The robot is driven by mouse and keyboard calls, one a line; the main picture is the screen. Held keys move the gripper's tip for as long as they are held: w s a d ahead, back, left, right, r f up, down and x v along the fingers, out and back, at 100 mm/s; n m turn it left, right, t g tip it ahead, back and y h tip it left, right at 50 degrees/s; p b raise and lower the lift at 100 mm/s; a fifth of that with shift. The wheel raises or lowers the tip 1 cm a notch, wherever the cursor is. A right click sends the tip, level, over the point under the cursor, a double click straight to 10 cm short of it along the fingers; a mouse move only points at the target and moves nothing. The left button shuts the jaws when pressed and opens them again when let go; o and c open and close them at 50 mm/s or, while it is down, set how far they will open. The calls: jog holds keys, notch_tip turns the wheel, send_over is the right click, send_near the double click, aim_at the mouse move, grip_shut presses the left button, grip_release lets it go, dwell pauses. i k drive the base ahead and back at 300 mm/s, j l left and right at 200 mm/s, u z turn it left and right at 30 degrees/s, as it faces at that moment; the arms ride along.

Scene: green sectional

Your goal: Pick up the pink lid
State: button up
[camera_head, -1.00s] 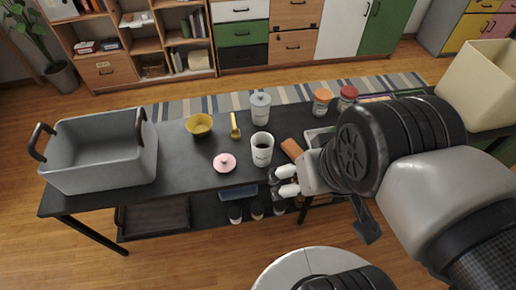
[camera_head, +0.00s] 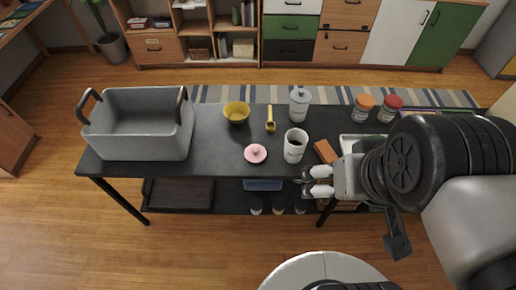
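The pink lid (camera_head: 255,153) is a small round disc with a knob on top. It lies flat on the dark table (camera_head: 219,150), near the front edge. My gripper (camera_head: 306,181) is to the right of the lid and nearer the camera, around the table's front edge, with its fingers pointing left. The two pale fingertips are apart with nothing visible between them. The gripper is not touching the lid.
A white cup (camera_head: 295,145) stands right of the lid. A yellow bowl (camera_head: 236,112), yellow scoop (camera_head: 270,120) and lidded white canister (camera_head: 299,104) stand behind. A grey bin (camera_head: 140,130) fills the left end. Orange-lidded (camera_head: 363,106) and red-lidded (camera_head: 389,108) jars stand right.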

aim_at(255, 153)
jog(key=i+j, duration=0.75)
